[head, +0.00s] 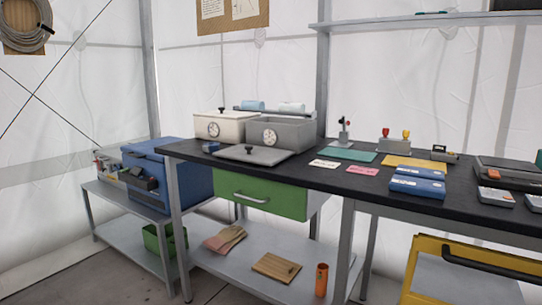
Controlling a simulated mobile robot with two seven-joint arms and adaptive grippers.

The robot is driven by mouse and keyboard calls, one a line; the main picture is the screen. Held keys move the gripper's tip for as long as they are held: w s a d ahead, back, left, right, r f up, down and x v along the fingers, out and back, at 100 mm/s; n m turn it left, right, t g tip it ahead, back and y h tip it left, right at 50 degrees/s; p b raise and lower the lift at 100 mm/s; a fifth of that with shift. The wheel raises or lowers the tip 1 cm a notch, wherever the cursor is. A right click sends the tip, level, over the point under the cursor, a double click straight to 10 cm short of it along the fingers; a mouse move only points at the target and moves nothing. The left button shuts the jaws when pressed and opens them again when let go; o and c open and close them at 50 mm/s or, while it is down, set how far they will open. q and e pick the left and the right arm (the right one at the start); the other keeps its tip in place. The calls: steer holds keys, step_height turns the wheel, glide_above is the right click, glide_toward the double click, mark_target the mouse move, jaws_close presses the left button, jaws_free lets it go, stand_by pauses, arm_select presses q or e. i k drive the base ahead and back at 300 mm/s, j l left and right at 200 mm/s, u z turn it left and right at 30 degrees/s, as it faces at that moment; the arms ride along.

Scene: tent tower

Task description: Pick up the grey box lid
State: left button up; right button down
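The grey box lid (254,155) lies flat on the black bench top, in front of the grey box. Neither of my grippers shows in the head view.
A cream box (222,127) with its lid on stands left of the grey box. A small blue item (210,147) lies left of the lid. White and pink cards (362,170) and a green mat (350,154) lie to the right. A green drawer (262,195) hangs below the black bench top (316,181).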

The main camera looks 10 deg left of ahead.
mark_target(257, 155)
steer(key=i+j+z, duration=0.15)
steer(key=z, duration=0.2)
steer(key=i+j+z, duration=0.15)
steer(key=z, duration=0.15)
steer(key=i+j+z, duration=0.15)
steer(key=j+z, duration=0.2)
steer(key=i+j+z, duration=0.1)
steer(key=j, duration=0.25)
steer(key=i+j+z, duration=0.15)
steer(key=j, duration=0.2)
steer(key=j+z, duration=0.1)
steer(key=j, duration=0.3)
steer(key=i, duration=0.05)
